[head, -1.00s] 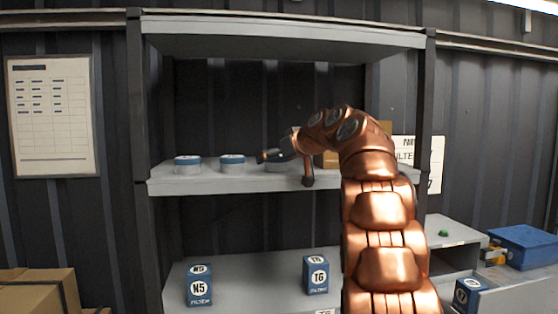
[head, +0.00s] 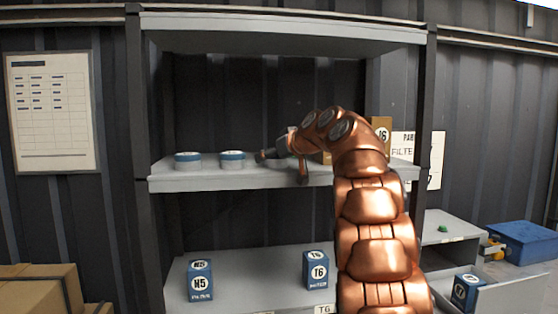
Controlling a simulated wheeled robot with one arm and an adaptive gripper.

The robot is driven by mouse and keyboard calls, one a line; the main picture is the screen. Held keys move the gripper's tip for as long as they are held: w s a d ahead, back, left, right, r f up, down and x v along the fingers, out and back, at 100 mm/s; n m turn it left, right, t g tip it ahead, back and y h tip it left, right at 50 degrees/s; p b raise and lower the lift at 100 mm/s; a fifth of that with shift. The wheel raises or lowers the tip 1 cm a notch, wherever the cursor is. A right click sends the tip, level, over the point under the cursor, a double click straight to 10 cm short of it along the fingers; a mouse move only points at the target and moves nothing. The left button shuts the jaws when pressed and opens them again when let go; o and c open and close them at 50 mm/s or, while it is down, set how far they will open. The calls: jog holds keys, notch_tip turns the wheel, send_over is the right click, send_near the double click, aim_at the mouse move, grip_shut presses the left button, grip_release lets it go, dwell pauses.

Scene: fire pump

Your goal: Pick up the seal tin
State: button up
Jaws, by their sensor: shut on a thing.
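My gripper (head: 270,155) is just right of the second tin, low over the shelf. It is shut on a seal tin, which the gripper and wrist almost wholly hide. I cannot see how the fingers sit on it, or whether it touches the shelf.
The middle shelf (head: 240,181) has a boxed filter (head: 381,130) at its right, partly behind my arm. Blue filter boxes H5 (head: 200,281) and T6 (head: 316,270) stand on the lower shelf. The upper shelf (head: 285,35) is above my arm. A blue bin (head: 525,240) is at the right.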

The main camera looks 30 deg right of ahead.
jog(key=shift+r, duration=0.2)
jog(key=shift+r+p, duration=0.45)
jog(key=shift+r, duration=1.05)
